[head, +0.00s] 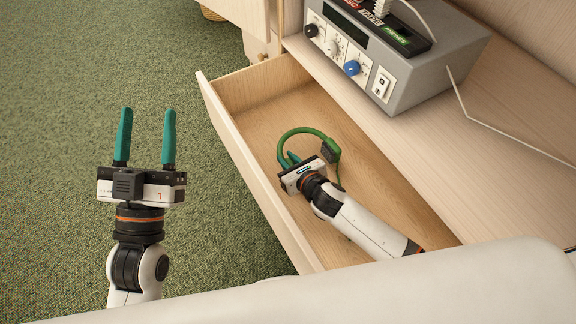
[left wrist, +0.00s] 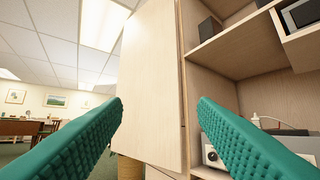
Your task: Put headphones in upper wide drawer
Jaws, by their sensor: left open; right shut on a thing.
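The green headphones (head: 308,132) are inside the open wide drawer (head: 258,190), with their curved band and a dark ear piece showing. My right gripper (head: 291,160) reaches down into the drawer and is shut on the headphones; its fingers are partly hidden by its own body. My left gripper (head: 145,138) is open and empty, outside the drawer over the carpet. Its two green fingers (left wrist: 165,130) also show in the left wrist view, apart, with nothing between them but the cabinet behind.
A grey device with knobs (head: 420,65) stands on the wooden surface right of the drawer, with a cable trailing from it. A cabinet door (left wrist: 152,85) stands at the middle of the left wrist view. Green carpet (head: 90,60) lies free at left.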

